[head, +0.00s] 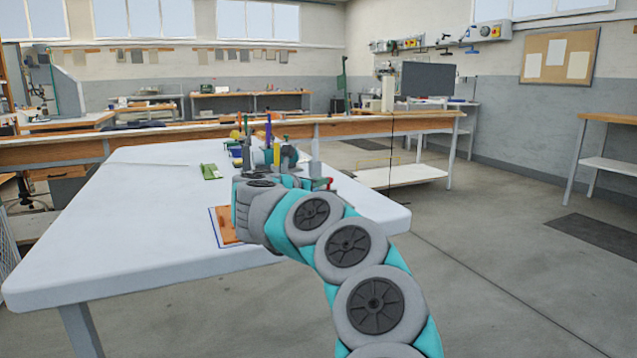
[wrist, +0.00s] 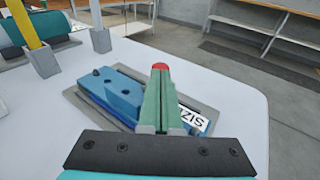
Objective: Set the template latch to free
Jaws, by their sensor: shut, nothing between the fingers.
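In the wrist view a blue block-shaped fixture (wrist: 108,92) sits on a grey base plate (wrist: 75,95) on the white table. A white label with black letters (wrist: 195,117) lies at its right side, partly covered by my fingers. My gripper (wrist: 160,82) is shut and empty, its green fingers in front of the fixture. A red rounded knob (wrist: 160,66) shows right at the fingertips; I cannot tell whether they touch it, or whether it is the template latch. In the head view a small red part (head: 328,182) shows beyond my arm, which hides most of the fixture.
Grey holders with a yellow rod (wrist: 24,22) stand at the upper left of the wrist view. In the head view, an orange-brown board (head: 227,228) lies near the table's front, and a green item (head: 210,171) lies farther back. The white table's (head: 110,220) left side is mostly clear.

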